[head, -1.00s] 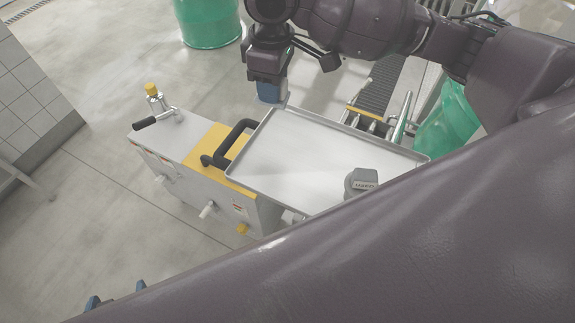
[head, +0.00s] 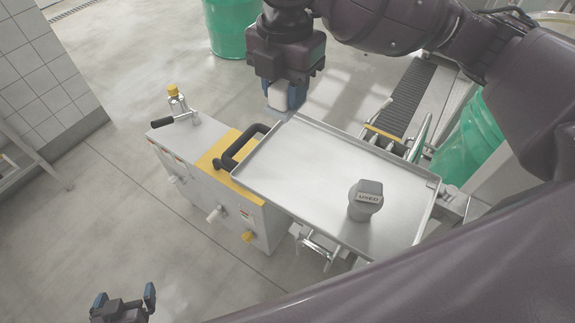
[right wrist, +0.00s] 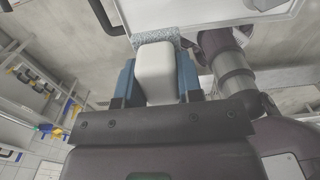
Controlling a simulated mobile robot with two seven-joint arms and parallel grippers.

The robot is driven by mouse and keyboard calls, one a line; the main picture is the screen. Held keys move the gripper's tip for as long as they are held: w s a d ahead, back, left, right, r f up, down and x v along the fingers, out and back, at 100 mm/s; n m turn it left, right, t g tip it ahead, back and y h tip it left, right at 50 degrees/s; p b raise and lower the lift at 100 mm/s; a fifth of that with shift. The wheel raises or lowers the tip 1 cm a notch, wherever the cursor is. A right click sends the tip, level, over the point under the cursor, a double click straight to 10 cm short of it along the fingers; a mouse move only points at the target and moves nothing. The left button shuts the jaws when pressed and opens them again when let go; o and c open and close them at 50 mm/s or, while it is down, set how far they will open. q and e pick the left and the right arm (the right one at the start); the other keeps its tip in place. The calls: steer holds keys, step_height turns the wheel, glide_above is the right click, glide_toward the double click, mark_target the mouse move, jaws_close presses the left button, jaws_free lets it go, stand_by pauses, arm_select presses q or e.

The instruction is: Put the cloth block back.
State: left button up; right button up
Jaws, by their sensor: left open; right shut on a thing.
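The cloth block is a white block (right wrist: 155,75) with a speckled grey-blue pad (right wrist: 153,37) at its far end. My right gripper (head: 284,92) is shut on it, with a blue finger on each side in the right wrist view. In the head view the block (head: 279,98) hangs at the far left corner of the metal tray (head: 335,165). I cannot tell whether the pad touches the tray's rim. My left gripper (head: 124,297) is open and empty at the bottom left, low and away from the tray.
Green drums (head: 468,140) stand behind. Most of the tray is bare.

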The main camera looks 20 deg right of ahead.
mark_target(286, 173)
step_height(286, 173, down, 18)
steer(key=shift+f+b, duration=0.1)
steer(key=shift+b, duration=0.9)
steer(key=shift+f, duration=0.1)
steer(key=o, duration=0.9)
step_height(286, 173, up, 12)
steer(key=p, duration=0.1)
steer(key=shift+r, duration=0.2)
